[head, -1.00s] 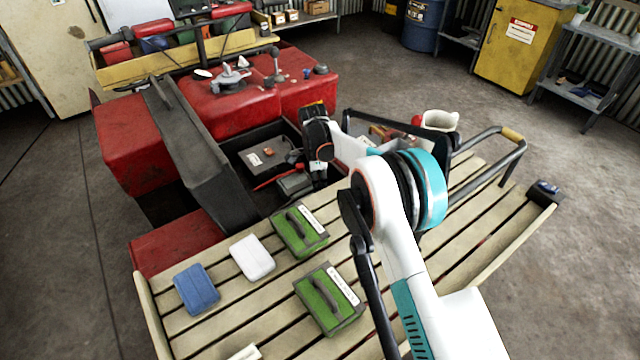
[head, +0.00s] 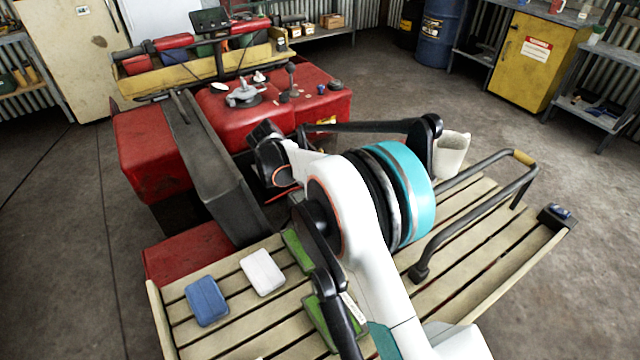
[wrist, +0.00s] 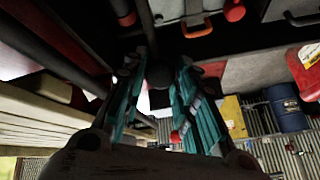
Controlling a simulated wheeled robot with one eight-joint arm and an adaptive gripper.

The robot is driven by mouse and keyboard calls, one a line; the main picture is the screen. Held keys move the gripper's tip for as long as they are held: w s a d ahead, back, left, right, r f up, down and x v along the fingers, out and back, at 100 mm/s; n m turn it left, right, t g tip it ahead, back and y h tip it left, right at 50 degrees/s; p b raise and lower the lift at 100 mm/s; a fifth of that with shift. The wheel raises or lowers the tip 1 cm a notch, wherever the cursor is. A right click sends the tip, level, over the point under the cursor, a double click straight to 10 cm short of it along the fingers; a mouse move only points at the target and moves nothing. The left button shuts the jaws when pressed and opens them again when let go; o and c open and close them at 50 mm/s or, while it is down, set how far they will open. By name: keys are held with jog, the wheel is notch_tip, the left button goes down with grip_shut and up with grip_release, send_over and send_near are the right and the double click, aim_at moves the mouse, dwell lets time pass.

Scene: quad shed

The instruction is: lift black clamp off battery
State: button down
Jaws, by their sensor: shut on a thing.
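My gripper (wrist: 158,98) shows in the wrist view, its two teal-lined fingers closed in around a dark rounded piece, which I take to be the black clamp (wrist: 160,72). A dark bar runs up from beside this piece. In the head view my own arm hides the gripper, the clamp and the battery. I cannot tell from these frames whether the clamp touches the battery.
The red quad (head: 225,115) has a raised dark panel (head: 208,165) left of my arm. On the slatted rack (head: 505,270) lie a blue pad (head: 206,301), a white pad (head: 262,271) and green boxes (head: 298,250), partly covered. A bent rail (head: 470,220) stands right.

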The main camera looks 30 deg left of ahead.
jog(key=shift+s+a, duration=0.25)
jog(key=shift+a, duration=0.05)
jog(key=c, duration=1.6)
grip_release()
jog(key=shift+r, duration=0.1)
jog(key=shift+o, duration=0.2)
jog(key=shift+s+a, duration=0.1)
jog(key=shift+a, duration=0.05)
jog(key=v, duration=0.7)
jog(key=shift+s+r, duration=0.15)
jog(key=shift+s, duration=0.05)
jog(key=shift+a, duration=0.1)
